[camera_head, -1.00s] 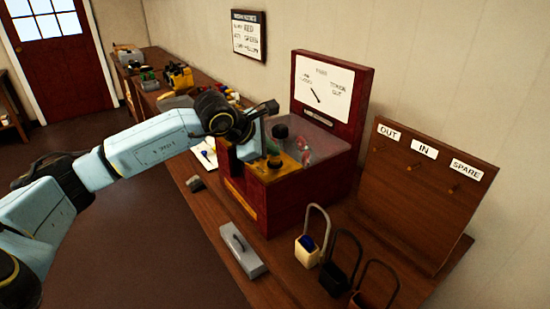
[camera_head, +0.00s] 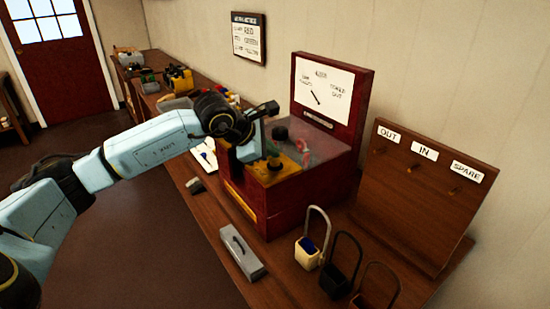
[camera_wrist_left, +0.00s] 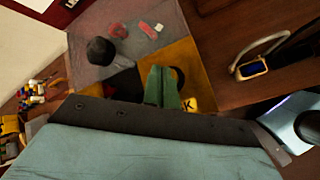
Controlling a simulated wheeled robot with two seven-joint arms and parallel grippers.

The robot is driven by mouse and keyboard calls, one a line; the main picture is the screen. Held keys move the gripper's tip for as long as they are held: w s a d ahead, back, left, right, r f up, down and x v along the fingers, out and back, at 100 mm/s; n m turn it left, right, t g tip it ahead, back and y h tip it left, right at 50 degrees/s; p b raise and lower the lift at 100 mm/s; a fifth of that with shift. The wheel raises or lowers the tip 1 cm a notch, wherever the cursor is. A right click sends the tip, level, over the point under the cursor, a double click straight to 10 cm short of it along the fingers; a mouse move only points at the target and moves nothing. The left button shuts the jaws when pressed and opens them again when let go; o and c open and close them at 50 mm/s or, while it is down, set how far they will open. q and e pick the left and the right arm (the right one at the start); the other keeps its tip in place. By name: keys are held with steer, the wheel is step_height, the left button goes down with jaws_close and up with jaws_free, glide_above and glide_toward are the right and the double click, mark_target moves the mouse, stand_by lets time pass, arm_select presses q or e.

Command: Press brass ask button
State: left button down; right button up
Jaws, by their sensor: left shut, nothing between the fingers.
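The red cabinet (camera_head: 312,190) stands on the bench with a yellow panel (camera_head: 262,176) on its top near side. My left gripper (camera_head: 272,156) is over this panel, its fingers together and empty. In the left wrist view the shut fingers (camera_wrist_left: 162,88) point down at the yellow panel (camera_wrist_left: 205,75). A letter K shows on the panel beside them, and a dark round edge shows just behind them. I cannot make out the brass button itself; the fingers may hide it. Whether the tips touch anything is unclear. My right gripper is not in view.
A dark knob (camera_head: 281,133) rises beside my gripper, also in the left wrist view (camera_wrist_left: 100,50). A clear cover (camera_head: 325,145) lies right of it. A pegged board (camera_head: 425,200) is at right.

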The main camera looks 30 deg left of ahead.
mark_target(271, 160)
arm_select(q)
steer(key=shift+r, duration=0.5)
steer(key=shift+r+p, duration=1.6)
steer(key=shift+r, duration=1)
steer(key=shift+f, duration=0.1)
